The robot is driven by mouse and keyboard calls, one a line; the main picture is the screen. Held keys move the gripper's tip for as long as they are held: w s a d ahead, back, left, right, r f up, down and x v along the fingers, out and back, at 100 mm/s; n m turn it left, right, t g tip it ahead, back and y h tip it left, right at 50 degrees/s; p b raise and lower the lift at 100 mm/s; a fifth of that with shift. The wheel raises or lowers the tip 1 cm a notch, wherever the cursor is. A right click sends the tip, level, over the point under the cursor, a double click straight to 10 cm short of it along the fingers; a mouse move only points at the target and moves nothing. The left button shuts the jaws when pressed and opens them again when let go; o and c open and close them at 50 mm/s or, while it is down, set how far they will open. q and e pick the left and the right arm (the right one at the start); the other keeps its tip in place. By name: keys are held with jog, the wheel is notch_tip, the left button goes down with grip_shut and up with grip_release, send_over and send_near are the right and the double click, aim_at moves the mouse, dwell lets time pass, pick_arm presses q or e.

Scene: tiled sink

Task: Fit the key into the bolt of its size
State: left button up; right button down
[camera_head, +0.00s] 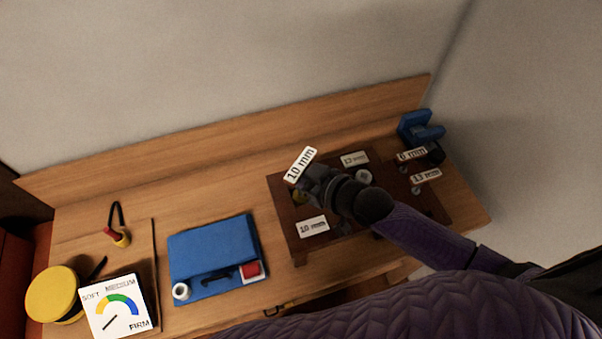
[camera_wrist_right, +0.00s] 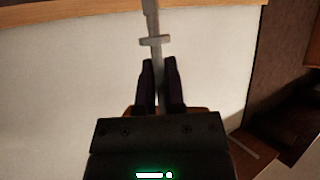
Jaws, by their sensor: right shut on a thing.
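My right gripper (camera_head: 312,177) is over the left part of a dark brown board (camera_head: 287,235). In the right wrist view, the gripper (camera_wrist_right: 158,68) is shut on a grey metal key (camera_wrist_right: 152,22), which extends away past the fingertips and has a short crosspiece. A tilted white tag reading 10 mm (camera_head: 300,164) shows at the gripper. A flat 10 mm label (camera_head: 312,227) lies on the board's front left. A round grey bolt head (camera_head: 363,177) sits below a label (camera_head: 355,158) that seems to read 13 mm. A brassy piece (camera_head: 299,197) is partly hidden by the gripper.
Labels reading 6 mm (camera_head: 411,154) and 13 mm (camera_head: 425,176) are at the board's right, near a blue clamp-like block (camera_head: 420,129). A blue mat (camera_head: 212,248), a firmness dial card (camera_head: 115,309) and a yellow round tin (camera_head: 53,294) are left. Bare wood lies between mat and board.

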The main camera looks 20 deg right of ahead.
jog(key=shift+f+b, duration=0.45)
jog(key=shift+f, duration=0.15)
jog(key=c, duration=0.6)
grip_release()
jog(key=shift+c, duration=0.2)
jog(key=shift+s, duration=0.1)
jog(key=p+v, duration=0.2)
jog(key=v, duration=0.7)
jog(key=shift+s+d+r, duration=0.2)
jog(key=shift+s, duration=0.1)
